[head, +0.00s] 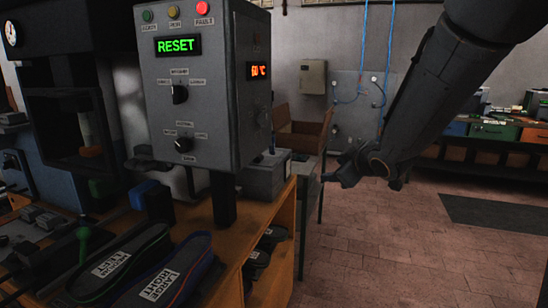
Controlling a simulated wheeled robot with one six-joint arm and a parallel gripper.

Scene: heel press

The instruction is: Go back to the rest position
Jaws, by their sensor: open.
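My arm comes in from the upper right, and my gripper (332,178) hangs at its end, to the right of the grey control box (195,85). The jaws are open, small and dark, with nothing visible between them. The gripper appears in front of the gap between the wooden workbench (287,232) and the back wall, and looks clear of both. The control box display reads RESET in green, and a side display shows 60 °C in orange.
A press (65,105) stands at left. Open tiled floor (400,245) lies to the right, with a dark mat (495,212).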

